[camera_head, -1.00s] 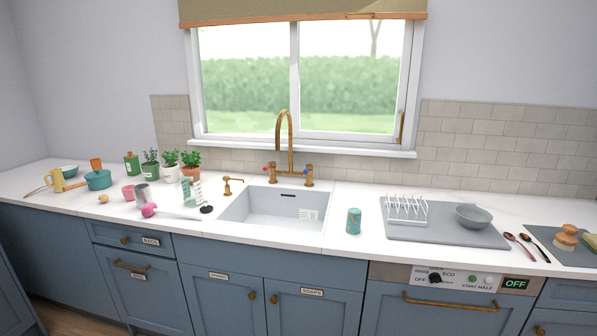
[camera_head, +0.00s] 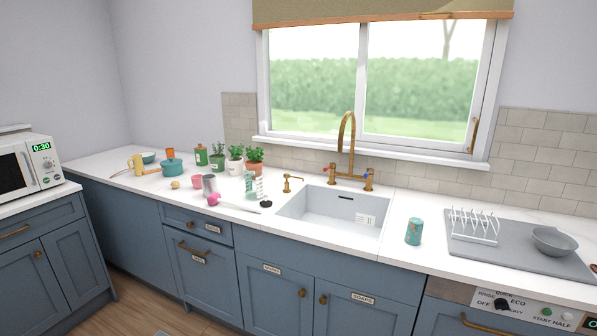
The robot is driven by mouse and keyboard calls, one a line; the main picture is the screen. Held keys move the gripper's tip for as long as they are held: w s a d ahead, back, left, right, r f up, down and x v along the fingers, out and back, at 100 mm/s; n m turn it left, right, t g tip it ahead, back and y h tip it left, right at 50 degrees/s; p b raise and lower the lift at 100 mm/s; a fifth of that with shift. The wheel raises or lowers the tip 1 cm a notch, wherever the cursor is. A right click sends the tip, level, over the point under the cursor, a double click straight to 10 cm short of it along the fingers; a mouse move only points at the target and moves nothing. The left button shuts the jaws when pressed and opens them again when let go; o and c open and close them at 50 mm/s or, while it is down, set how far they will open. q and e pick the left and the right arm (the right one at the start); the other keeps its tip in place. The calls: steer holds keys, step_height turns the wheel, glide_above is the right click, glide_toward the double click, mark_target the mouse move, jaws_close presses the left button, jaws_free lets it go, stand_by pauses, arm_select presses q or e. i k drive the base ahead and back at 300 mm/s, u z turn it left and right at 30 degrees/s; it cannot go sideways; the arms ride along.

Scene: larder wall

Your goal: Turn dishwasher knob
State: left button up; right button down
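The dishwasher knob (camera_head: 502,304) is a round black dial on the pale control panel at the lower right. Words such as RINSE, QUICK, ECO and OFF are printed around it. The dishwasher (camera_head: 455,318) is built in under the counter, with a brass bar handle partly cut off by the bottom edge. A green button (camera_head: 547,311) and a START HALF label sit to the right of the knob. The display at the far right is mostly cut off. Which mark the knob points to is too small to tell. Neither of my grippers shows.
A white counter (camera_head: 420,262) runs along the wall, with a sink (camera_head: 335,212) and brass tap (camera_head: 347,150). A teal tin (camera_head: 414,231) and a grey drying mat (camera_head: 500,252) with a rack lie above the dishwasher. A microwave (camera_head: 28,162) stands at left.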

mark_target(500, 303)
steer(key=z, duration=3.65)
steer(key=i, duration=1.85)
steer(key=u, duration=2.2)
